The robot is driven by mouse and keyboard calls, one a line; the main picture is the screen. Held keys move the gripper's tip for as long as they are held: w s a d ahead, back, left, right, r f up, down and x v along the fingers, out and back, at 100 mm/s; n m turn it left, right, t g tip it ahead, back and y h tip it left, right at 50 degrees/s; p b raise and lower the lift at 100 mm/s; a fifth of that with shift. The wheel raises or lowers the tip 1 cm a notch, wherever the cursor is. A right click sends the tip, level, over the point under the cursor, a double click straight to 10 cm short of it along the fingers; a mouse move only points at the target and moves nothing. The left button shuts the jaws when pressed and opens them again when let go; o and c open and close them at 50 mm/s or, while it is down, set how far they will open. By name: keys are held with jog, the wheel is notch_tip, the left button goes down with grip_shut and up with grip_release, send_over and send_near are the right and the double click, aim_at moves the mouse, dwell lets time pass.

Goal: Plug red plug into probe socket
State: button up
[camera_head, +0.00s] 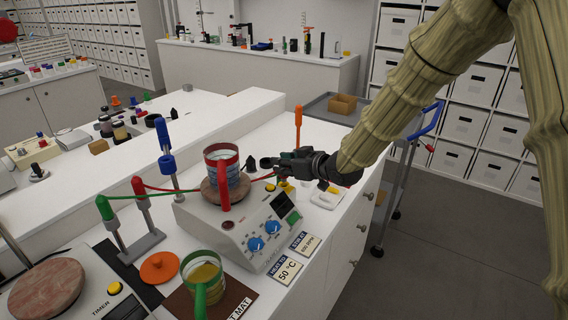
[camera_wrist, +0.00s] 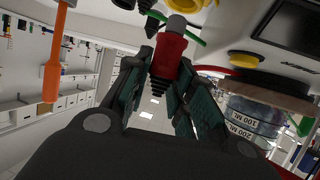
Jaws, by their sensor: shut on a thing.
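My gripper (camera_head: 290,163) is over the back right corner of the grey hot plate (camera_head: 232,250). In the wrist view, my gripper (camera_wrist: 157,95) is shut on the red plug (camera_wrist: 170,56), whose grey end points away from the palm, toward the top of the picture. In the head view the plug is mostly hidden by my gripper; a red cable (camera_head: 170,190) runs toward it. I cannot tell which part is the probe socket. The plug's end appears free.
A red-handled beaker (camera_head: 222,165) stands on the hot plate, close to the left of my gripper. An orange upright rod (camera_head: 298,125) stands behind. Blue, red and green holders (camera_head: 104,208) stand at left. A green-handled mug (camera_head: 203,280) is in front.

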jog(key=shift+f+b, duration=0.7)
jog(key=shift+f, duration=0.6)
dwell(0.4)
jog(key=o, duration=1.1)
jog(key=shift+r, duration=0.1)
jog(key=v, duration=1.2)
